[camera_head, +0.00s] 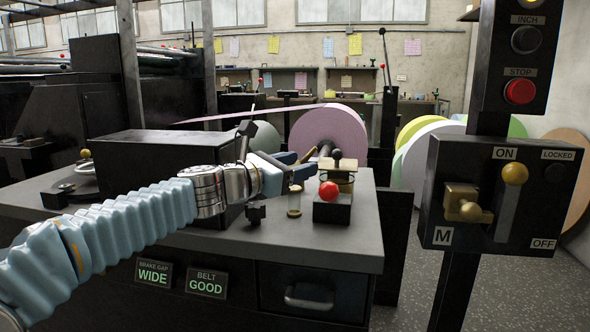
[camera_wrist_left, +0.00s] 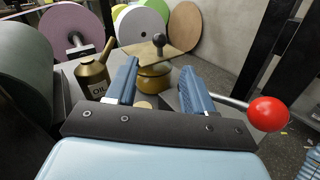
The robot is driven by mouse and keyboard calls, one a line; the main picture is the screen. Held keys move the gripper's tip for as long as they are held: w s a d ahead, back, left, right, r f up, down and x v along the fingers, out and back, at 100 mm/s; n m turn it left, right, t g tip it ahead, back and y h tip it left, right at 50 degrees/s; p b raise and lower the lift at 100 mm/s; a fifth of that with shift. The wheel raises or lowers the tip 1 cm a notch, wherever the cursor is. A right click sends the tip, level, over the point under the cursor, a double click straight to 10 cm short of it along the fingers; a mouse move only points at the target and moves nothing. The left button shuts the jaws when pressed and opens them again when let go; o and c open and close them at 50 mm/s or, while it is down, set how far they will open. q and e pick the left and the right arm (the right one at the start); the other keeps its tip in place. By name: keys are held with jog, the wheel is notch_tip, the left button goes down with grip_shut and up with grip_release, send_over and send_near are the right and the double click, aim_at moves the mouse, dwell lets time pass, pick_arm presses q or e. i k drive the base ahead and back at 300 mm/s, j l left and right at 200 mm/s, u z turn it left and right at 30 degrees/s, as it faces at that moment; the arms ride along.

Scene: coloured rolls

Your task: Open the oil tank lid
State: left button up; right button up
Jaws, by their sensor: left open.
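My left gripper (camera_head: 285,164) reaches over the workbench from the left, with its blue-grey fingers apart and nothing held. In the left wrist view, the open gripper (camera_wrist_left: 161,84) has a round brass tank (camera_wrist_left: 153,80) beyond and between its fingers. A flat tan lid (camera_wrist_left: 139,51) with a dark round knob (camera_wrist_left: 160,41) appears on top of it. Whether the lid is fully seated is hard to tell. In the head view, a brass part (camera_head: 340,172) shows just right of the fingertips. The right gripper is out of view.
A brass oil can (camera_wrist_left: 93,78) stands left of the fingers. A red ball lever (camera_wrist_left: 268,113) is close on the right and also shows in the head view (camera_head: 329,189). A pink roll (camera_head: 327,136) stands behind. A control box (camera_head: 480,215) stands right of the workbench (camera_head: 350,232).

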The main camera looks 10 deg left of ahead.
aim_at(337, 163)
jog(key=k+j, duration=0.85)
